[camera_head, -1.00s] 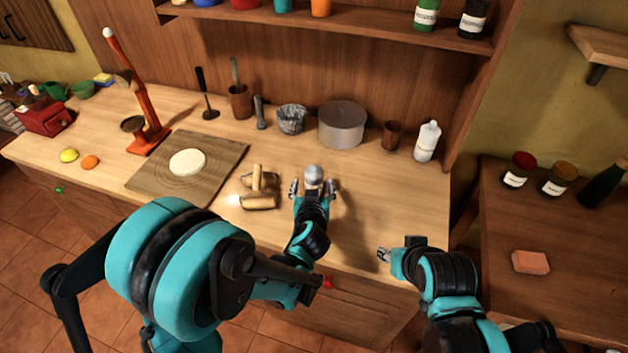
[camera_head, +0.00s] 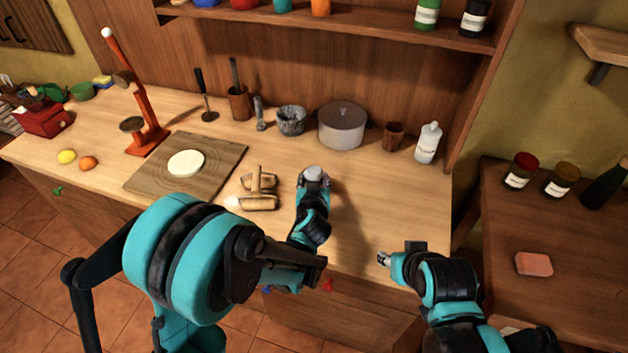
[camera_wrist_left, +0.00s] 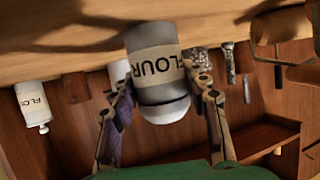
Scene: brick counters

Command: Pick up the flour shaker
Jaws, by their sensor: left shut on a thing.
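The flour shaker (camera_wrist_left: 157,70) is a light cylinder with a pale domed top and a "FLOUR" label, seen close in the left wrist view. In the head view only its pale top (camera_head: 313,173) shows, at the middle of the counter. My left gripper (camera_head: 314,180) has its fingers on both sides of the shaker and is shut on it; the fingers also show in the left wrist view (camera_wrist_left: 163,108). The shaker's lower part is hidden by my gripper in the head view. My right gripper (camera_head: 384,259) is in front of the counter's edge, away from the shaker; its jaws are too small to judge.
A grey pot (camera_head: 342,128), a brown cup (camera_head: 393,135) and a white bottle (camera_head: 428,143) stand behind. The counter (camera_head: 385,200) right of the shaker is clear.

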